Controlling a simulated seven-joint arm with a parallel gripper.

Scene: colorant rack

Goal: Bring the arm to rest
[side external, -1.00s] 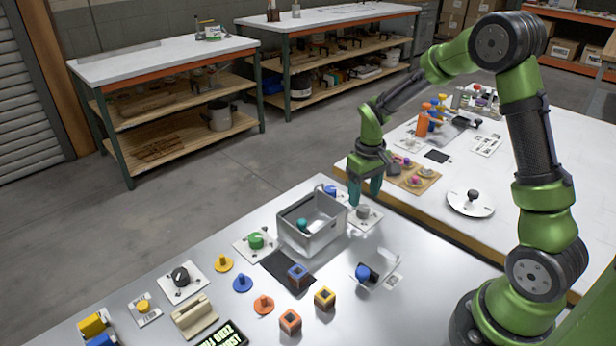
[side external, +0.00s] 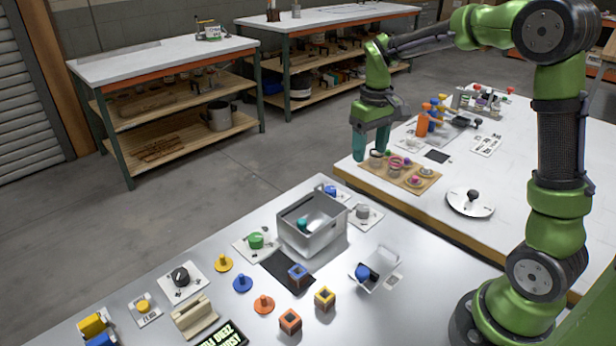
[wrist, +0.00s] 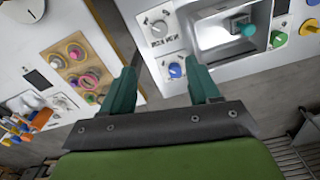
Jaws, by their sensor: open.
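My gripper (side external: 371,143) is raised in the air above the gap near the far table's left corner. Its two teal fingers are apart with nothing between them. In the wrist view my gripper (wrist: 165,88) also shows open and empty, with the gap between the two tables and the floor below it. My arm is folded upward, with its elbow high at the right of the side view.
The near table (side external: 180,325) holds a grey bin (side external: 312,235) with a teal knob-like piece (side external: 302,224) inside, plus knobs, pegs and cubes. Air around my gripper is clear.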

